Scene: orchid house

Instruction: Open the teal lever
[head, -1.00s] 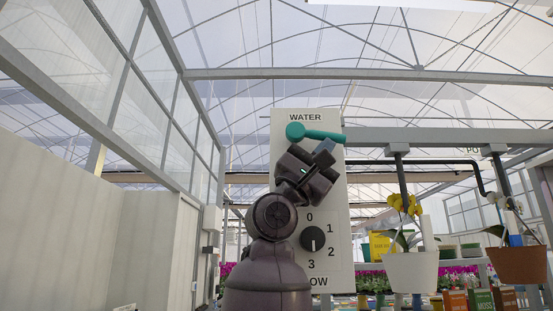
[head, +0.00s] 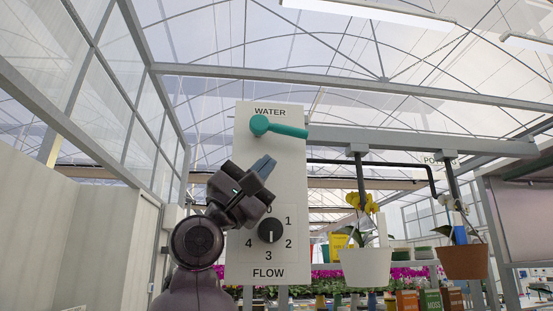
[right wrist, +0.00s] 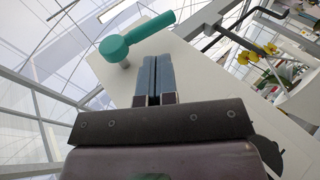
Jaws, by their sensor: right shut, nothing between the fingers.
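The teal lever (head: 280,127) is on the upper part of a white panel (head: 240,145), under the word WATER. Its round hub is at the left and its handle points right, tipped slightly down. It also shows in the right wrist view (right wrist: 138,38), beyond the fingers and up to the left. My right gripper (head: 264,166) is below the lever, apart from it in the head view. Its blue fingers (right wrist: 154,78) are together and empty. My left gripper is in neither view.
A black dial (head: 271,230) with numbers sits lower on the panel, above the word FLOW, partly beside my right arm. A white hanging pot (head: 366,266) with a yellow orchid and a brown pot (head: 463,261) hang to the right. A grey beam (head: 420,143) runs right from the panel.

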